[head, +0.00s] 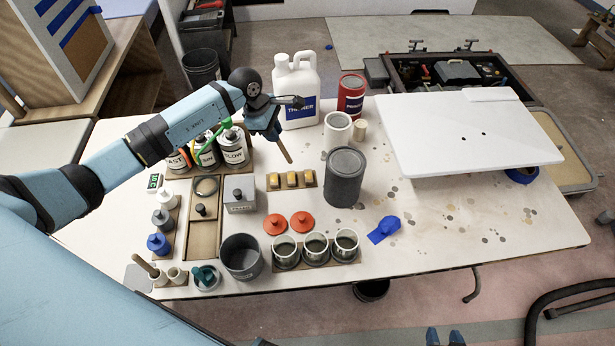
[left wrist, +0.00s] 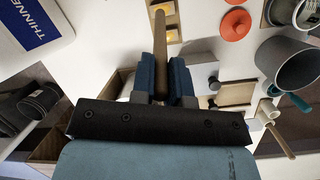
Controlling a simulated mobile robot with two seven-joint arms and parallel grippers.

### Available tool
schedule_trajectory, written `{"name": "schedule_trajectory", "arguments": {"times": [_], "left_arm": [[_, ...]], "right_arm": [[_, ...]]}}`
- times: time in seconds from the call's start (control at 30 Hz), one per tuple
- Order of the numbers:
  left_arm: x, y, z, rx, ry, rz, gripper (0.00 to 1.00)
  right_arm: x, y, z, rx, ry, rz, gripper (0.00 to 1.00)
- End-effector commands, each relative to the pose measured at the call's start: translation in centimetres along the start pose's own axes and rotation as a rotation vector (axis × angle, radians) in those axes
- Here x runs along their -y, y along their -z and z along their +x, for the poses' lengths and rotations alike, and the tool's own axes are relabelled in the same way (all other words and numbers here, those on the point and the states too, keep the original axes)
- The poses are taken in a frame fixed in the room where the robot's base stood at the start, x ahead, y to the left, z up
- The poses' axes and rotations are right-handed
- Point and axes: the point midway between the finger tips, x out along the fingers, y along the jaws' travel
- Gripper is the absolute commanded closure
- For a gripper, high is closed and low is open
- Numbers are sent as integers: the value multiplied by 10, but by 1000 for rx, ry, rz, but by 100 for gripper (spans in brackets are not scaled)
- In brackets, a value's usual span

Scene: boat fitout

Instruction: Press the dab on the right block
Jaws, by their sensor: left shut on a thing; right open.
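Three small yellow blocks sit in a row on a brown strip (head: 283,188): the left block (head: 273,181), the middle block (head: 291,180) and the right block (head: 308,178). My left gripper (head: 268,128) is shut on a thin wooden stick (head: 285,151), which points down and right, its tip above and behind the blocks. My right gripper (head: 445,337) is open and empty at the bottom edge.
A white thinner jug (head: 297,85) and labelled bottles (head: 233,150) stand behind. A grey can (head: 345,178) is close to the right of the blocks. Orange lids (head: 302,222) and cups (head: 315,247) are in front. A white panel (head: 470,130) lies at right.

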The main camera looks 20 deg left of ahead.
Motion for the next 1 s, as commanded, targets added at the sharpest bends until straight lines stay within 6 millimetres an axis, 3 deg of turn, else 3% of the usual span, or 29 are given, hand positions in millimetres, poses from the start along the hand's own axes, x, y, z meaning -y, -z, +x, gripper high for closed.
{"name": "schedule_trajectory", "arguments": {"times": [0.33,0.63,1.0], "left_arm": [[-1,-3,1,1,0,0,100],[-20,-48,13,-1,-1,1,100],[-18,-44,35,-1,1,-1,100]], "right_arm": [[0,-1,0,0,0,0,57],[0,-6,4,0,0,0,57],[0,-14,9,-1,0,0,57]]}}
